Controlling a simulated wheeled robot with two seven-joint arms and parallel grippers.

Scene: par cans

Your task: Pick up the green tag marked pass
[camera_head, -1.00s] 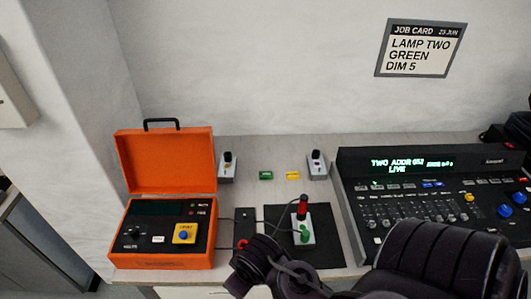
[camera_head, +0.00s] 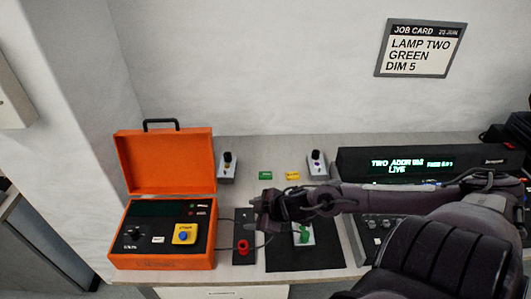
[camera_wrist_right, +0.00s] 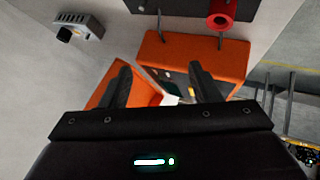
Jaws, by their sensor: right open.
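The small green tag (camera_head: 265,175) lies flat on the bench toward the back, left of a yellow tag (camera_head: 292,176). Its lettering is too small to read. My right gripper (camera_head: 262,204) reaches in from the right, above the bench and in front of the green tag, apart from it. In the right wrist view the same gripper (camera_wrist_right: 156,85) has its two fingers spread with nothing between them, toward the orange case. The green tag does not show clearly there. My left gripper is not in view.
An open orange case (camera_head: 163,262) stands at the left. Two small lamp units (camera_head: 227,168) (camera_head: 318,166) flank the tags. A black mat (camera_head: 335,250) with a green-knobbed device (camera_head: 304,234) lies in front. A lighting console (camera_head: 375,240) is at the right, partly behind my arm.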

